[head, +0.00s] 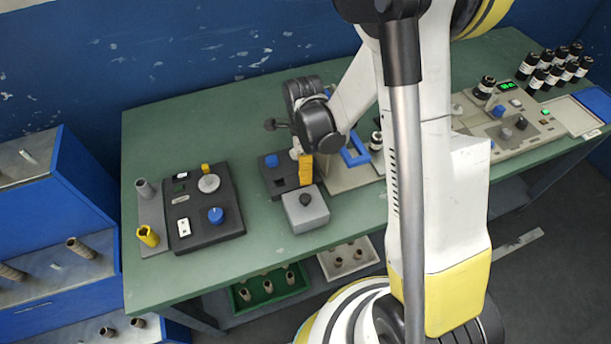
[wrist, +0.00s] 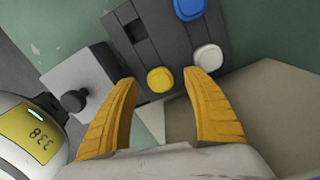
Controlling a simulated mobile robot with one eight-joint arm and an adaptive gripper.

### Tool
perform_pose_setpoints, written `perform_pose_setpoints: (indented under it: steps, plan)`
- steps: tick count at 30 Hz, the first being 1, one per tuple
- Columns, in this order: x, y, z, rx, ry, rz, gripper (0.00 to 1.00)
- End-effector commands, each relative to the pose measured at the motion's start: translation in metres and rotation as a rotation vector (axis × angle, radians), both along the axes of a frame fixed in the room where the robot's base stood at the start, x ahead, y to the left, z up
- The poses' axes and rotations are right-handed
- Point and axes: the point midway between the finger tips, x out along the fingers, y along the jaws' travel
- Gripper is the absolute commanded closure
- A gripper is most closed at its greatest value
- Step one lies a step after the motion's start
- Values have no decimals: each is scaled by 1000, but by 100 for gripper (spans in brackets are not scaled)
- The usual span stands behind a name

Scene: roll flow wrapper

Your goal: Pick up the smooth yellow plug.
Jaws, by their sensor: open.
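The smooth yellow plug (wrist: 160,79) is a round-topped piece seated on a dark block (wrist: 165,45), beside a white plug (wrist: 208,56) and a blue plug (wrist: 188,8). My gripper (wrist: 161,77) is open, its two ridged yellow fingers on either side of the yellow plug in the picture. I see no contact, and the height gap is hard to tell. In the head view my gripper (head: 306,170) is over the right edge of the dark block (head: 278,180); the yellow plug is hidden there.
A grey box with a black knob (head: 305,212) stands close to the gripper. A black panel (head: 205,225) with dials and a yellow cup (head: 148,237) are at left. A blue frame (head: 355,152) is just right of the gripper. Green table (head: 200,120) is clear at the back.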

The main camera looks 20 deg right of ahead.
Motion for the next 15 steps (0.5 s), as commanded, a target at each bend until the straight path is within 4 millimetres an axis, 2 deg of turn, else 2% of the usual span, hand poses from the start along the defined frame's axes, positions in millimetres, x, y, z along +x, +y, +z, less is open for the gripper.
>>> perform_pose_setpoints:
  steps: [1,3,10,14,15]
  plan:
    - [0,0,-12,0,0,0,41]
    - [0,0,-19,0,0,0,41]
    - [0,-1,-19,0,0,0,41]
    - [0,-1,-19,0,0,0,79]
    - [0,0,-19,0,0,0,80]
